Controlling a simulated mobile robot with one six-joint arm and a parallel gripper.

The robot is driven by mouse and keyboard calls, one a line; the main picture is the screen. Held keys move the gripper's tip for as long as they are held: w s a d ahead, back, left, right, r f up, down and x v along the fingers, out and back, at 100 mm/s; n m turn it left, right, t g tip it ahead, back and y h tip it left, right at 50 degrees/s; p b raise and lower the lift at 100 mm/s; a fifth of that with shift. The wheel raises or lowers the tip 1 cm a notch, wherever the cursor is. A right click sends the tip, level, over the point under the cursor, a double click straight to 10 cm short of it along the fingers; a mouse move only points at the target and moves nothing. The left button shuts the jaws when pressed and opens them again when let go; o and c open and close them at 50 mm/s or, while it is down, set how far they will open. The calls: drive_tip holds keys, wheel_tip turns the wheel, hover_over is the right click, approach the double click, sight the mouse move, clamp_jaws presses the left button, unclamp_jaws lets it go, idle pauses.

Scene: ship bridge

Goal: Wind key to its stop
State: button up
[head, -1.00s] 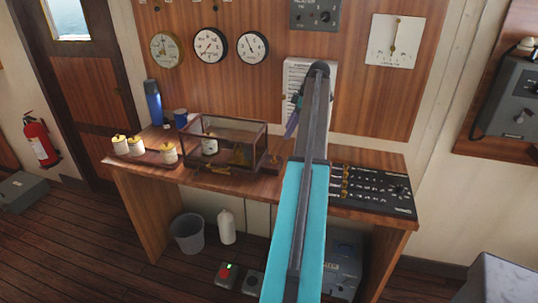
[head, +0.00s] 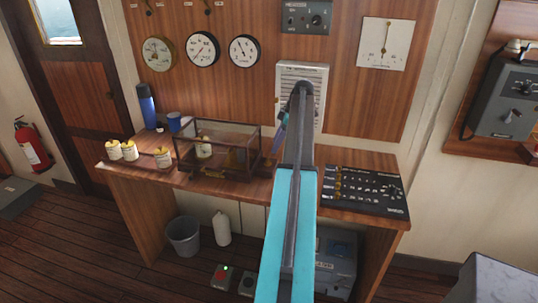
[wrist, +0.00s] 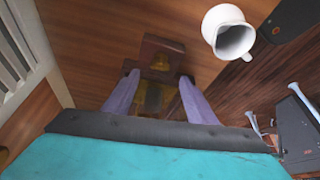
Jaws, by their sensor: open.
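My gripper (head: 280,133) hangs over the wooden desk (head: 230,187), right of the glass-sided case (head: 215,150). In the wrist view its two purple fingers (wrist: 158,76) are apart, with nothing clasped. Beyond and between them is a dark wooden block (wrist: 160,48) with a dull brass-coloured part (wrist: 153,96) nearer the gripper. I cannot tell whether this brass part is the key, nor whether the fingers touch it. In the head view a small wooden piece (head: 269,164) shows beside the case. No key can be clearly made out there.
White pots with yellow lids (head: 130,151), a blue flask (head: 146,105) and a blue cup (head: 174,122) stand on the left of the desk. A black control panel (head: 365,192) lies on the right. A bin (head: 183,236) and a white bottle (head: 221,229) stand below.

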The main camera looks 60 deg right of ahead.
sight(268, 160)
drive_tip(key=shift+p+x, duration=1.15)
drive_tip(key=shift+x, duration=2.85)
drive_tip(key=shift+s, duration=0.1)
drive_tip(key=c, duration=1.1)
